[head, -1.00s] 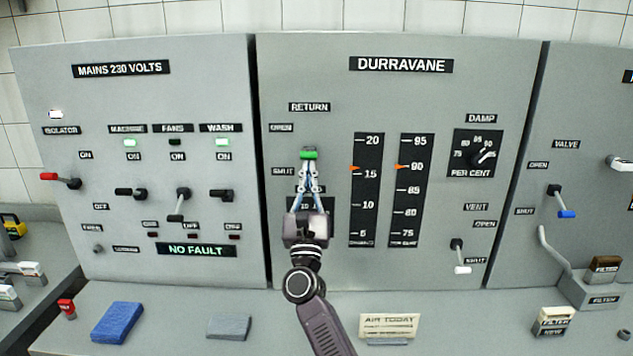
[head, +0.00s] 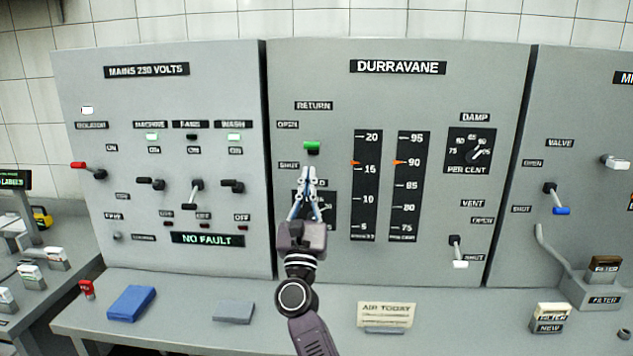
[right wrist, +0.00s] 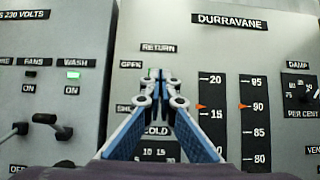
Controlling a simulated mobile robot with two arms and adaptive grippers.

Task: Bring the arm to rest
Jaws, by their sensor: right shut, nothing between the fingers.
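My right gripper (head: 309,176) is in front of the DURRAVANE panel (head: 400,95) in the head view, its arm coming up from the bottom. Its fingers are together with nothing between them. The green RETURN handle (head: 312,146) shows just above the fingertips, with a small gap in the picture. In the right wrist view the closed fingertips (right wrist: 160,82) cover most of that handle and part of the COLD gauge (right wrist: 158,150) behind them. My left gripper is not in view.
The MAINS panel (head: 150,95) with several switches stands to the left. A valve lever (head: 556,200) with a blue tip is on the right panel. On the ledge below lie a blue cloth (head: 131,303), a grey cloth (head: 234,312), an AIR TODAY card (head: 386,314) and a filter box (head: 551,318).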

